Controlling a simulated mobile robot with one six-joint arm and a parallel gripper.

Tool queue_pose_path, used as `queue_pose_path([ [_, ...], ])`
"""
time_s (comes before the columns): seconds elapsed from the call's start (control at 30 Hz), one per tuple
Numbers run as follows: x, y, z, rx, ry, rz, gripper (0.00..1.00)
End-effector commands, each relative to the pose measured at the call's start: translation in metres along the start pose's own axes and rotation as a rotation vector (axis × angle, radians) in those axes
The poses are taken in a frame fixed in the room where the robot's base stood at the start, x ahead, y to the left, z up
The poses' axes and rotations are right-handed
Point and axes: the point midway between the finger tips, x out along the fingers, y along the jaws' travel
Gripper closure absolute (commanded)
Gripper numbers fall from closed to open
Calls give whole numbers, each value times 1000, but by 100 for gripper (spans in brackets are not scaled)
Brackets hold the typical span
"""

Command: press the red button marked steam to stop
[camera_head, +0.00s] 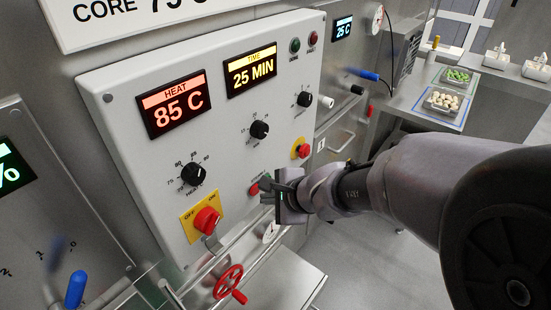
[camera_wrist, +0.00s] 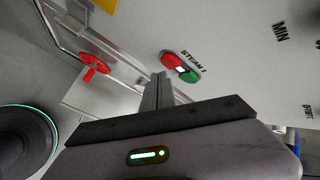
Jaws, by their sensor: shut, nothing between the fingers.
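The red steam button (camera_wrist: 171,61) sits beside a green button (camera_wrist: 188,76) on one oval plate, with the label "STEAM 1" (camera_wrist: 194,60) next to it in the wrist view. In the head view the red button (camera_head: 254,189) shows low on the pale control panel (camera_head: 225,130), just left of my fingers. My gripper (camera_head: 269,187) is shut and empty, pointing at the panel. In the wrist view its fingertips (camera_wrist: 159,77) lie just below the button pair. I cannot tell whether they touch the panel.
A red OFF/ON switch (camera_head: 207,220) on a yellow plate is at lower left of the panel. A red-and-yellow emergency knob (camera_head: 301,149) is to the upper right. A red valve wheel (camera_head: 229,284) and a rail lie below. Displays read 85 C and 25 MIN.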

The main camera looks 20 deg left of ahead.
Motion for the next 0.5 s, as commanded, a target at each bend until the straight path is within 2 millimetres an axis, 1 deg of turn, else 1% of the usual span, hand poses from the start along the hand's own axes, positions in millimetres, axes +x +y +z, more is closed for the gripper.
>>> queue_pose_path([
  [0.27, 6, -4, 4, 0, 0, 0, 100],
  [0.5, 6, -4, 4, 0, 0, 0, 100],
])
